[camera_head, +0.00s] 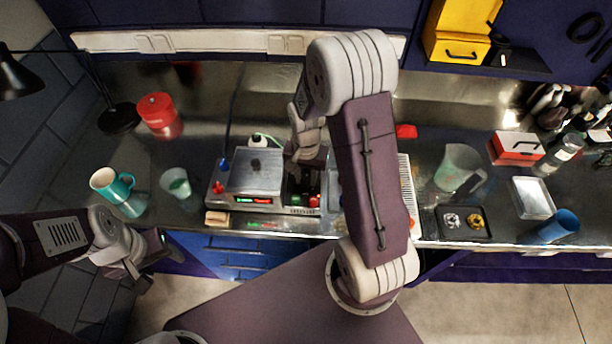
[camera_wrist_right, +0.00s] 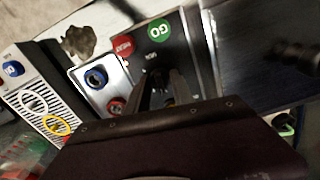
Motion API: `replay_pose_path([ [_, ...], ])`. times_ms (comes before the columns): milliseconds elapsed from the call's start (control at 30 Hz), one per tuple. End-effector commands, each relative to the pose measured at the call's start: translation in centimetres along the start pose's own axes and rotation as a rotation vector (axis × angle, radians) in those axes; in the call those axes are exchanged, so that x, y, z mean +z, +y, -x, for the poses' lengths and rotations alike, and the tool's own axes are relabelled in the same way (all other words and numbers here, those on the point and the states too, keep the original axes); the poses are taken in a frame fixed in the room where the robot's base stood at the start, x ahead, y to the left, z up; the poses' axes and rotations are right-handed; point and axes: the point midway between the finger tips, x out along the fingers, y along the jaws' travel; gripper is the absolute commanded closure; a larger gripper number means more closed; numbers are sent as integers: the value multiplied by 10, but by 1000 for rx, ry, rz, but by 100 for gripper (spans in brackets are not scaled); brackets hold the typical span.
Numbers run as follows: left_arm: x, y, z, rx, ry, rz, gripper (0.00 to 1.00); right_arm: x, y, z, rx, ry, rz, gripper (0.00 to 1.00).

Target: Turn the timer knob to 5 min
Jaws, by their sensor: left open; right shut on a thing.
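In the wrist view, my right gripper (camera_wrist_right: 158,88) points down at a dark control panel (camera_wrist_right: 180,55) and is shut on the timer knob, beside small white lettering. The fingers hide the knob, so I cannot read its setting. A green GO button (camera_wrist_right: 159,31) and a red button (camera_wrist_right: 122,46) sit on the panel by the fingers. In the head view, my right gripper (camera_head: 304,178) is over the bench unit, behind the green button (camera_head: 296,200) and red button (camera_head: 314,201). My left gripper (camera_head: 140,268) is open and empty, low in front of the bench at the left.
A metal-topped box (camera_head: 252,172) with a lit display stands left of the panel. A teal mug (camera_head: 118,190), a pale green cup (camera_head: 176,183) and a red canister (camera_head: 159,115) stand further left. A black tray (camera_head: 451,232) and a clear jug (camera_head: 456,166) are at the right.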

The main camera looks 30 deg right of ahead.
Motion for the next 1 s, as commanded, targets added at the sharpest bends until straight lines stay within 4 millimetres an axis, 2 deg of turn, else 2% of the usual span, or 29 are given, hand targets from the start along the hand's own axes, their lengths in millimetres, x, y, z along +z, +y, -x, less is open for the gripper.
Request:
replay_pose_path([
  [1000,-2,0,22,0,0,0,42,-1,0,2,-4,3,-948,100],
])
